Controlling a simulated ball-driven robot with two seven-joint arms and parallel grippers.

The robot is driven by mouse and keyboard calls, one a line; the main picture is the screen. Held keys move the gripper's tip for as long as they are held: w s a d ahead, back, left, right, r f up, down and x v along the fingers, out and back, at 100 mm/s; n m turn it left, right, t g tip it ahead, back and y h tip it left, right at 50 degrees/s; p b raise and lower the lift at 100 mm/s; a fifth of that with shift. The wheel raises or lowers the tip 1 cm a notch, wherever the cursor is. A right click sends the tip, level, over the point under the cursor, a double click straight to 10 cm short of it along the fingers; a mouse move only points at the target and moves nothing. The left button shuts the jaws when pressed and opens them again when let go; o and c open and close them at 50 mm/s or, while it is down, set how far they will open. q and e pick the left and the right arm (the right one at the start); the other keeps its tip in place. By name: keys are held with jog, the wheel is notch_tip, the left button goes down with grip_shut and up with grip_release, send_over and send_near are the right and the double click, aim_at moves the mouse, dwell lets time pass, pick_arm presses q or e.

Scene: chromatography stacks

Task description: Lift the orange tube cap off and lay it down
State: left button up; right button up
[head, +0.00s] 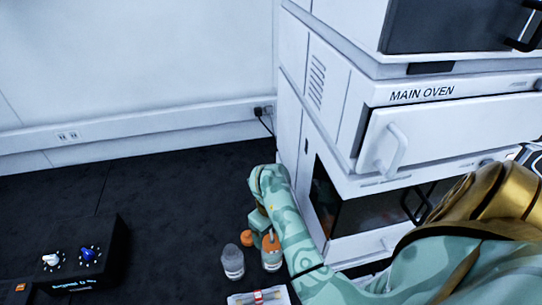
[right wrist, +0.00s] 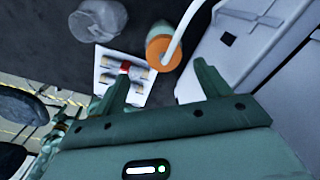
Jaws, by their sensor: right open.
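A container with an orange cap (head: 271,243) stands on the dark bench, partly hidden behind my right forearm and hand. It also shows in the right wrist view (right wrist: 157,47), with a pale tube running across its top. A second small orange piece (head: 246,238) shows just left of it in the head view; I cannot tell whether it is a loose cap. My right gripper (right wrist: 160,82) is open with nothing between its fingers. In the head view my right gripper (head: 259,224) is beside and above the orange-capped container. My left gripper is not in view.
A clear container (head: 232,262) stands left of the orange-capped one. A white tray with small vials (head: 258,297) lies in front. A black control box with knobs (head: 85,258) sits at left. The white oven stack (head: 335,115) rises close on the right. The bench's middle left is clear.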

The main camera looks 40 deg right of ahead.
aim_at(272, 236)
jog(key=shift+f, duration=0.75)
jog(key=f+b, duration=0.1)
jog(key=f, duration=0.2)
jog(key=f+b, duration=0.1)
jog(key=f, duration=0.1)
jog(key=shift+w+d+b, duration=0.15)
jog(key=shift+d+b, duration=0.15)
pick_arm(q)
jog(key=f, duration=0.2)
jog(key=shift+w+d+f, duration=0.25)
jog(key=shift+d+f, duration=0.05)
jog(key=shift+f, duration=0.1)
pick_arm(e)
jog(key=shift+r, duration=0.1)
jog(key=c, duration=1.1)
jog(key=shift+o, duration=0.2)
notch_tip(272, 236, up, 10)
jog(key=p, duration=0.5)
pick_arm(q)
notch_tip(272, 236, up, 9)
jog(key=p, duration=0.4)
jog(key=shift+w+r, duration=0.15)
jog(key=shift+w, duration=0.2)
pick_arm(e)
notch_tip(272, 236, up, 4)
jog(key=shift+r, duration=0.1)
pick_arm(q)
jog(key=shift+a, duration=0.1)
